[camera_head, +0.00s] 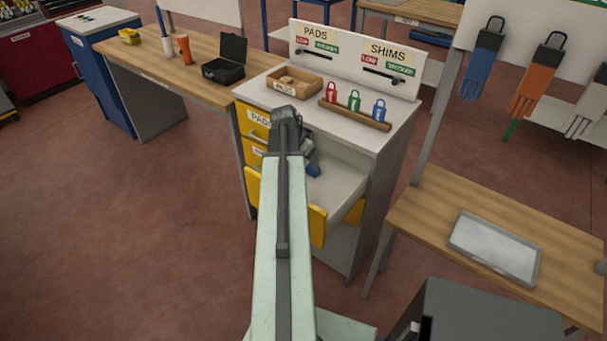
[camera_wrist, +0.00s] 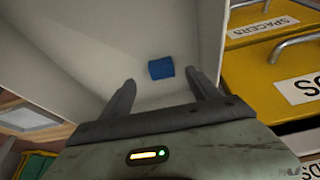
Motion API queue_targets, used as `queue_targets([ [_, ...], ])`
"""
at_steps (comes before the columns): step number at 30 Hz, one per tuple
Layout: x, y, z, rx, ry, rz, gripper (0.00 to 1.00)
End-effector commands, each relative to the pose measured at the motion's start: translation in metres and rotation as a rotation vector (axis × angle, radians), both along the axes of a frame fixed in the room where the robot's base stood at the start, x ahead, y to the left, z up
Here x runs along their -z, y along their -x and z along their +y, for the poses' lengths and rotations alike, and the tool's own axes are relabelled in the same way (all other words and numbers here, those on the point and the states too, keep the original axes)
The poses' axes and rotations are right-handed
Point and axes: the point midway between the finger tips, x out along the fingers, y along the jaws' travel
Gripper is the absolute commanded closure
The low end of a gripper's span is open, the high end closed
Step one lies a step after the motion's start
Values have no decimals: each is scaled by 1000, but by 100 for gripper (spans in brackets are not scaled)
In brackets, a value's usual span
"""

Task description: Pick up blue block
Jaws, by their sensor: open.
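The blue block (camera_wrist: 161,68) lies on the pale floor of an open compartment (camera_wrist: 80,45) in the wrist view. My gripper (camera_wrist: 161,88) is open and empty, with one dark finger to the left of the block and one to its right. The block sits just beyond the fingertips, apart from both fingers. In the head view, a small part of the blue block (camera_head: 313,169) shows beside my gripper (camera_head: 308,150), inside the cabinet's open compartment. My arm hides part of the compartment there.
Yellow drawers (camera_wrist: 280,75) stand close to the right of my gripper in the wrist view. On the cabinet top are a wooden box (camera_head: 292,86) and a rack (camera_head: 354,115) with coloured padlock-shaped pieces. A grey tray (camera_head: 494,249) lies on the right table.

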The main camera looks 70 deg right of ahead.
Motion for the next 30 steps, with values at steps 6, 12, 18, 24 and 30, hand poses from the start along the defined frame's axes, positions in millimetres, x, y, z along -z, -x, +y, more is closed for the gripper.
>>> queue_targets([
  [6,24,-5,-5,-12,0,0,29],
  [12,27,-7,-6,-18,-1,0,29],
  [18,58,0,-18,-19,-1,-1,29],
  [24,72,2,-25,-23,-1,-1,29],
  [30,69,2,-24,-23,-1,-1,40],
])
